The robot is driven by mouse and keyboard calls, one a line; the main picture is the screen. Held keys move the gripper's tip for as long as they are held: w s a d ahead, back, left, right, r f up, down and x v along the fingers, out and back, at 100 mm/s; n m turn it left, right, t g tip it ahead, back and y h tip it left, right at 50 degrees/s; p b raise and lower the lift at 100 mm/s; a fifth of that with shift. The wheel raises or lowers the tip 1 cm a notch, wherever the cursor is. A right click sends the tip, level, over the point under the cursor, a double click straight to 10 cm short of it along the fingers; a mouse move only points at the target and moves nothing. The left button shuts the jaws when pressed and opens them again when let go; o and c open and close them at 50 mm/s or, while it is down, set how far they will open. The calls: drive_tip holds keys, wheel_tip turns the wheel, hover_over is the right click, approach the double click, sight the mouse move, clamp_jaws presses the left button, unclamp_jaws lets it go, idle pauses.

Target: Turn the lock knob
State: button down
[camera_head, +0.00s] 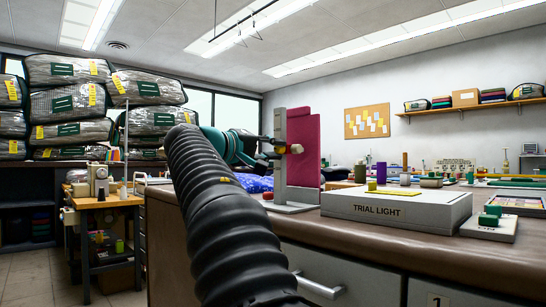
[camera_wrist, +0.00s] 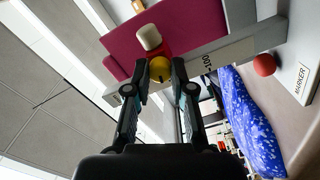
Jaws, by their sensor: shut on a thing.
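A round yellow knob (camera_wrist: 160,70) with a dark mark sits between the fingertips of my gripper (camera_wrist: 162,72) in the wrist view. The fingers are shut on it, one on each side. A pale cylinder (camera_wrist: 149,37) on a red base stands just beyond it; the cylinder also shows in the head view (camera_head: 296,149). Behind them are a magenta panel (camera_head: 304,146) and a grey upright post (camera_head: 279,155) on a grey base. In the head view my gripper (camera_head: 270,152) is at the post, and the knob is hard to make out there.
A white box marked TRIAL LIGHT (camera_head: 396,209) stands right of the post on the brown counter (camera_head: 440,251). Blue patterned fabric (camera_wrist: 248,125) lies close by.

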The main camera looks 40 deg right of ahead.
drive_tip(key=m+b, duration=0.2)
drive_tip(key=m, duration=0.3)
drive_tip(key=shift+m, duration=0.3)
idle(0.4)
drive_tip(key=c, duration=1)
unclamp_jaws()
drive_tip(key=shift+a, duration=0.1)
drive_tip(key=a, duration=0.8)
drive_tip(key=s+a, duration=0.1)
drive_tip(key=a, duration=0.3)
drive_tip(key=shift+d, duration=0.1)
